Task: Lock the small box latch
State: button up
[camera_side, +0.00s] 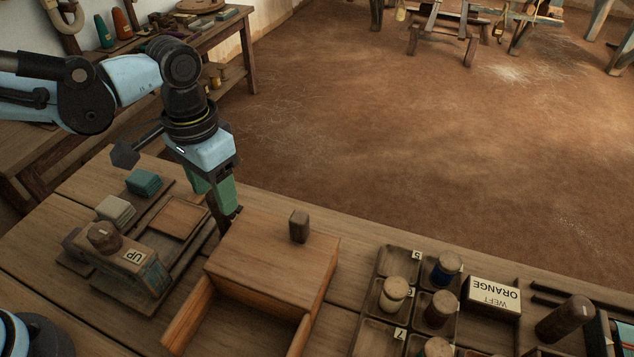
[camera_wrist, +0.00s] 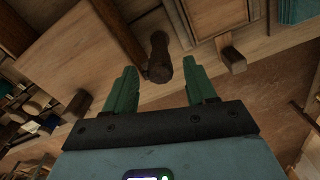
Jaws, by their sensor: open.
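A small wooden box (camera_side: 268,254) sits on the bench, its near side showing an open compartment. A short upright wooden peg (camera_side: 299,227) stands on its top. In the wrist view my gripper (camera_wrist: 160,74) is open. A dark wooden knob or lever (camera_wrist: 159,60), probably the latch, shows between the fingertips, and no grip on it is visible. A second wooden peg (camera_wrist: 232,60) is right of the fingers. I cannot tell whether the latch is locked.
Left of the box is a wooden stand with an "UP" block (camera_side: 130,258) and a shallow tray (camera_side: 180,216).

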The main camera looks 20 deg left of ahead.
notch_tip(320, 180, up, 12)
dwell(0.6)
jog(key=shift+a, duration=0.1)
jog(key=s+a+f+n+t, duration=0.1)
jog(key=a+f+t, duration=0.2)
jog(key=a, duration=0.4)
jog(key=s+a+f+n+t, duration=0.2)
jog(key=a+f+t, duration=0.2)
jog(key=a, duration=0.4)
jog(key=shift+s+f, duration=0.25)
jog(key=shift+f, duration=0.1)
